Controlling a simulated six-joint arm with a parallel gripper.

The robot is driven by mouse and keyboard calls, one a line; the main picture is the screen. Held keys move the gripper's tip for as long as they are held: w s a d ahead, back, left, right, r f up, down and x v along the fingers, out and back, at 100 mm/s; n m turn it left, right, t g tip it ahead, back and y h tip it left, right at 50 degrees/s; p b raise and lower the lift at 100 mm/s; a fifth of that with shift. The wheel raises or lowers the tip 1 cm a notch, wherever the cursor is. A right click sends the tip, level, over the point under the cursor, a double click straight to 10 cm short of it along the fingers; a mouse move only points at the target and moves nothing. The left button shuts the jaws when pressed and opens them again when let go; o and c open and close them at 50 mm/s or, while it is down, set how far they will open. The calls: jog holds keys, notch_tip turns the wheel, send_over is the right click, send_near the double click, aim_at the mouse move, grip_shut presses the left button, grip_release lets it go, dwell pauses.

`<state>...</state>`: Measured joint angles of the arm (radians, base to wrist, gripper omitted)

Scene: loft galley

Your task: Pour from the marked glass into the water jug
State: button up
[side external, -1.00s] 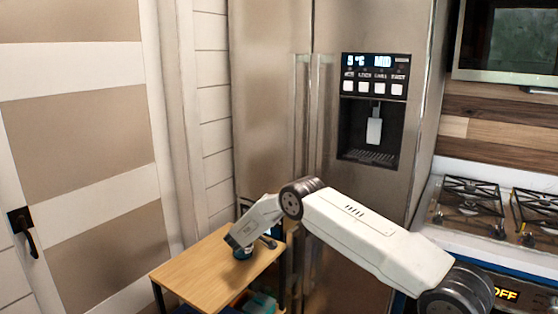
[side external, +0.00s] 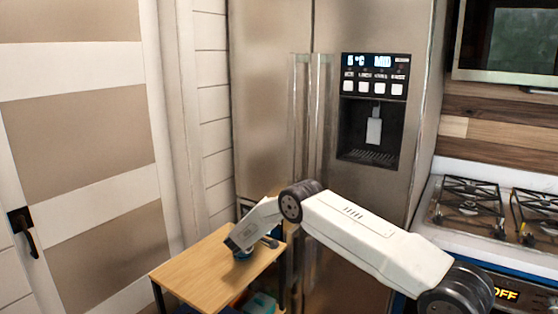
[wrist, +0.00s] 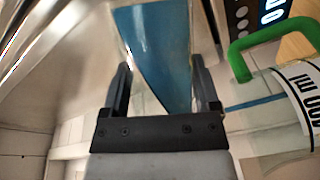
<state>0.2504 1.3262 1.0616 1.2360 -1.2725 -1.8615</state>
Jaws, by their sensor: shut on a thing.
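My gripper (wrist: 160,66) is shut on a clear glass with blue content (wrist: 152,42), which sits between the two fingers in the wrist view. The blue area narrows to a point toward the palm, so the content looks slanted in the glass. A clear vessel with a green handle (wrist: 240,62), apparently the water jug, is at the right of the wrist view, with a white label reading "00 ml" partly cut off. In the side view my gripper (side external: 243,242) is low over the wooden table, with a little blue below it. It hides most of the glass, and the jug is not clear there.
The small wooden table (side external: 195,272) has a bare left and front part. The steel fridge (side external: 270,100) with its dispenser stands close behind it. A gas stove (side external: 480,205) is at the right, and a panelled door (side external: 85,150) is at the left.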

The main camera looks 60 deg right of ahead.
jog(key=shift+f+n, duration=0.1)
jog(key=shift+n, duration=0.4)
jog(key=shift+w+a+r+n+t+h, duration=0.15)
jog(key=shift+w+a+r+n+h, duration=0.05)
jog(key=shift+w+n, duration=0.2)
jog(key=shift+w+a+r+n+t+h, duration=0.15)
jog(key=shift+w+a+n+h, duration=0.1)
jog(key=shift+n, duration=0.15)
dwell(0.7)
jog(key=shift+w+a+r+n+h, duration=0.1)
jog(key=shift+w+r+n+h, duration=0.15)
jog(key=shift+n, duration=0.5)
jog(key=shift+w+r+n+h, duration=0.1)
jog(key=shift+r+n, duration=0.2)
jog(key=shift+n, duration=0.45)
dwell(0.8)
jog(key=m, duration=0.1)
jog(key=f+m, duration=0.1)
jog(key=shift+s+m+y, duration=0.35)
jog(key=shift+m+y, duration=0.05)
jog(key=shift+s+d+f+m+y, duration=0.35)
jog(key=shift+s+d+m, duration=0.25)
jog(key=shift+m, duration=0.4)
jog(key=shift+r+m, duration=0.1)
jog(key=shift+m, duration=0.2)
